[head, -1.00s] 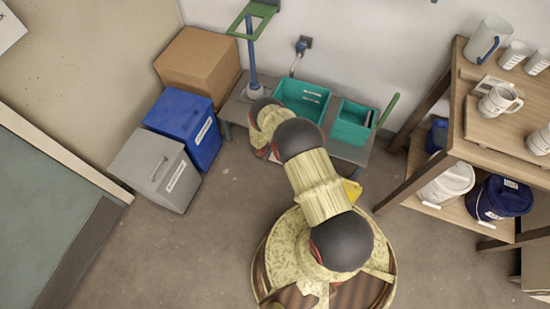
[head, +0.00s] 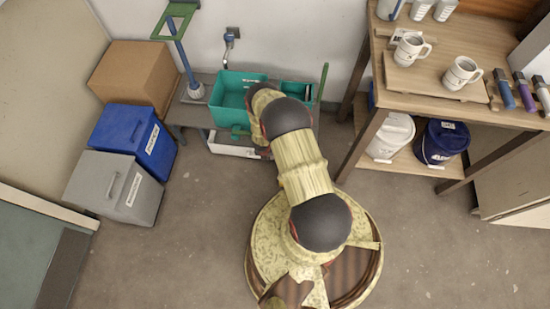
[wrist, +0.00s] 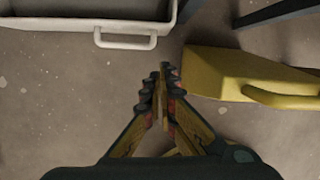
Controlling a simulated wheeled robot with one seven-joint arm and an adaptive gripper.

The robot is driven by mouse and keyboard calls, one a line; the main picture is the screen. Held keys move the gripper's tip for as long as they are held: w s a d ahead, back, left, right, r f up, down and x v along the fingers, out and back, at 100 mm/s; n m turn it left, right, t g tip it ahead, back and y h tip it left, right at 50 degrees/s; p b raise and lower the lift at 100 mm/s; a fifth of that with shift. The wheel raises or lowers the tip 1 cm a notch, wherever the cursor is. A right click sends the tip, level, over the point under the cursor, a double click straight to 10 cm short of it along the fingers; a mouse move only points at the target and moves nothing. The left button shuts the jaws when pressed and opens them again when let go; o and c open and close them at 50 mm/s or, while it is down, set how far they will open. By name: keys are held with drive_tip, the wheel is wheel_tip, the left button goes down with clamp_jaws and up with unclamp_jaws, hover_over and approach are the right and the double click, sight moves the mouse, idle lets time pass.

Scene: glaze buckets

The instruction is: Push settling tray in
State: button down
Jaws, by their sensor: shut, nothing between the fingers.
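The white settling tray (head: 236,150) sticks out low in front of the sink bench in the head view, partly hidden by my arm. In the wrist view its front wall (wrist: 60,25) and looped handle (wrist: 125,42) show at the top left. My gripper (wrist: 164,72) is shut and empty, pointing toward the tray side. Its tips are apart from the tray, a little below and right of the handle in the picture. In the head view my arm hides the gripper.
A yellow object with a handle (wrist: 245,75) lies close to the right of my gripper. Dark bench legs (wrist: 275,12) stand beyond. The bench holds teal basins (head: 230,98). Blue (head: 130,138) and grey (head: 112,188) bins stand left, a wooden shelf (head: 450,95) right.

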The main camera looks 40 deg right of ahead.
drive_tip(key=w+d+f+m+b, duration=0.1)
drive_tip(key=w+d+f+b, duration=0.2)
drive_tip(key=f+b, duration=0.5)
drive_tip(key=shift+d+f+b, duration=0.4)
drive_tip(key=shift+d+f, duration=0.3)
drive_tip(key=shift+f, duration=0.3)
drive_tip(key=shift+w, duration=0.1)
drive_tip(key=shift+r, duration=0.15)
